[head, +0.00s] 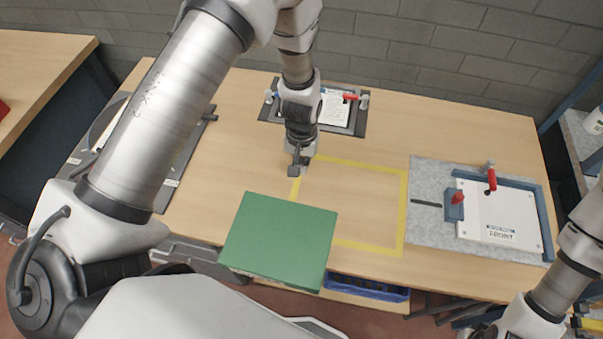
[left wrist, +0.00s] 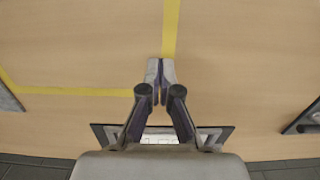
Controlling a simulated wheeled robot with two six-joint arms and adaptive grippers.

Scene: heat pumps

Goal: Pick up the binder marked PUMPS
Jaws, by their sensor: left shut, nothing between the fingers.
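A thick green binder-like block (head: 278,243) lies flat at the table's front edge, partly over the yellow-taped area. No lettering shows on it, so I cannot tell whether it is marked PUMPS. My left gripper (head: 297,168) is over the table behind the green block, apart from it, near the tape's back left corner. In the left wrist view its fingertips (left wrist: 160,72) are together with nothing between them, over bare wood and yellow tape. The green block does not show in that view. My right arm shows at the right edge, but its gripper is not seen.
A grey mat (head: 430,225) with a clamped white panel (head: 490,212) lies on the right. A dark board with papers and red clamps (head: 335,110) lies at the back. A blue crate (head: 368,290) is below the front edge. The taped square (head: 370,205) is mostly clear.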

